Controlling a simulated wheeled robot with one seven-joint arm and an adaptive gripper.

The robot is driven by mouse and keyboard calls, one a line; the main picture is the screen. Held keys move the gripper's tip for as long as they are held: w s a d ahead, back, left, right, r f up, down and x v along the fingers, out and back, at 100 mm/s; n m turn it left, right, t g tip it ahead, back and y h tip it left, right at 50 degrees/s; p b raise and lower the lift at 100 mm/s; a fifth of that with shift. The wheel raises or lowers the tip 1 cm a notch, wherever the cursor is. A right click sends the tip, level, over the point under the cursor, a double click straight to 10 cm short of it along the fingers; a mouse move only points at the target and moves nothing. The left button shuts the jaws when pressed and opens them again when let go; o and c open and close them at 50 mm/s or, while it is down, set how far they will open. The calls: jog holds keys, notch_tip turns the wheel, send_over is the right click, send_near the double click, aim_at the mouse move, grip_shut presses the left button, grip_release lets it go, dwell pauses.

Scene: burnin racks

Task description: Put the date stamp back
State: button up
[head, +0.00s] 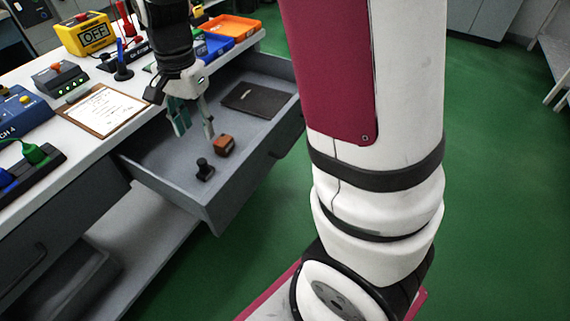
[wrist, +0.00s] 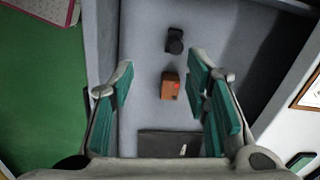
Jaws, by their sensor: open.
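An open grey drawer (head: 160,161) holds a small black knobbed piece (head: 205,170) that looks like a hand stamp and a brown block (head: 224,146). I cannot tell for sure which is the date stamp. My gripper (head: 197,128) is open and empty above the drawer. In the wrist view the brown block (wrist: 170,86), with a red mark on it, shows between the open fingers (wrist: 160,78), below them. The black piece (wrist: 175,41) lies beyond the fingertips.
A dark flat notebook (head: 255,100) lies at the drawer's far end. The bench top above carries a clipboard (head: 104,109), a yellow display box (head: 86,34), an orange tray (head: 232,27) and blue devices (head: 22,114).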

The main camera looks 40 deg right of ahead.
jog(key=s+r+n, duration=0.3)
jog(key=s+r, duration=0.2)
jog(key=s, duration=0.3)
jog(key=s+r+n, duration=0.4)
jog(key=s+r, duration=0.1)
jog(key=s, duration=0.2)
jog(key=s+n, duration=0.5)
jog(key=s, duration=0.8)
jog(key=shift+s+d+f+t+h, duration=0.15)
jog(key=shift+s+t+h, duration=0.15)
jog(key=shift+s+t, duration=0.1)
notch_tip(320, 180, up, 19)
jog(key=t+p, duration=0.3)
jog(key=p, duration=1.4)
jog(key=shift+f+n, duration=0.2)
jog(key=shift+n, duration=0.1)
jog(key=shift+w, duration=0.1)
